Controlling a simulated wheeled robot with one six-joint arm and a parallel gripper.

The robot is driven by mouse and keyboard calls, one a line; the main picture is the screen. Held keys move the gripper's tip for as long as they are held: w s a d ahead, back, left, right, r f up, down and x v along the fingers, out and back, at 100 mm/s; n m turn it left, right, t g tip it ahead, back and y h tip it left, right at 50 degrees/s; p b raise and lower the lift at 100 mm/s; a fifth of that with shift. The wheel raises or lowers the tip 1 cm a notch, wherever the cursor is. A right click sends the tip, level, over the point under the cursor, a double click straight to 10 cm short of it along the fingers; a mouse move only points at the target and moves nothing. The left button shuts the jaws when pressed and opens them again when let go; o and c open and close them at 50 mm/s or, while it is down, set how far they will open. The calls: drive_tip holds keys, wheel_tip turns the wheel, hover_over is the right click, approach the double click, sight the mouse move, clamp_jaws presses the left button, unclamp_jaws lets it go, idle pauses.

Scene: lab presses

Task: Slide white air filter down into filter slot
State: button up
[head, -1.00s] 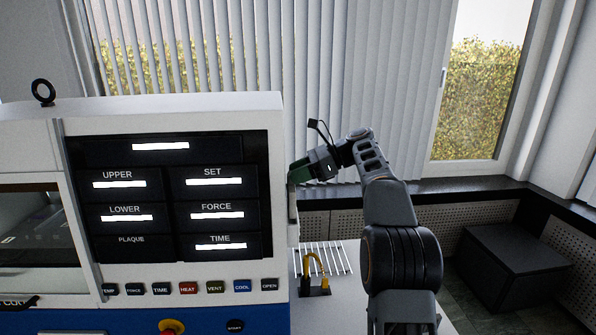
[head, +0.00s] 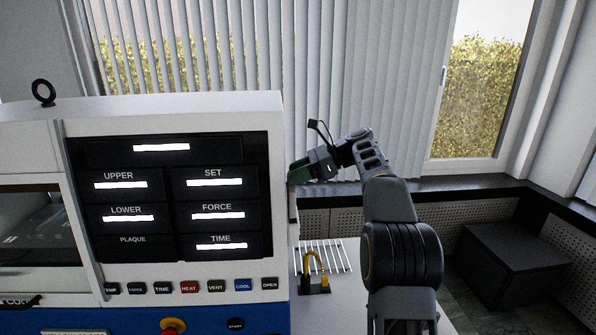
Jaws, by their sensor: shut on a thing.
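My gripper (head: 300,171) is at the right side of the white press (head: 200,105), near its upper right edge, with green showing at its fingers. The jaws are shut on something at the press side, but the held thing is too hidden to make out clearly. A thin pale strip (head: 293,205) shows along the press's right side just below the fingers; I cannot tell whether it is the white air filter or part of the slot. The filter slot itself is hidden from this view.
The press front carries a black display panel (head: 170,200) and a row of buttons. A yellow-handled black item (head: 314,275) and a wire rack (head: 332,257) are on the pale bench below my arm. Blinds and a window are behind; a dark box (head: 512,262) stands at the right.

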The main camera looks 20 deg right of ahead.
wheel_tip(320, 180, down, 8)
drive_tip(key=b, duration=0.3)
drive_tip(key=shift+r+b, duration=0.2)
drive_tip(key=shift+b, duration=0.1)
idle(2.5)
drive_tip(key=o, duration=1.2)
drive_tip(key=shift+o, duration=0.2)
drive_tip(key=p+v, duration=0.2)
drive_tip(key=v, duration=1.1)
drive_tip(key=shift+d+r, duration=0.2)
drive_tip(key=shift+d, duration=0.15)
drive_tip(key=shift+s, duration=0.1)
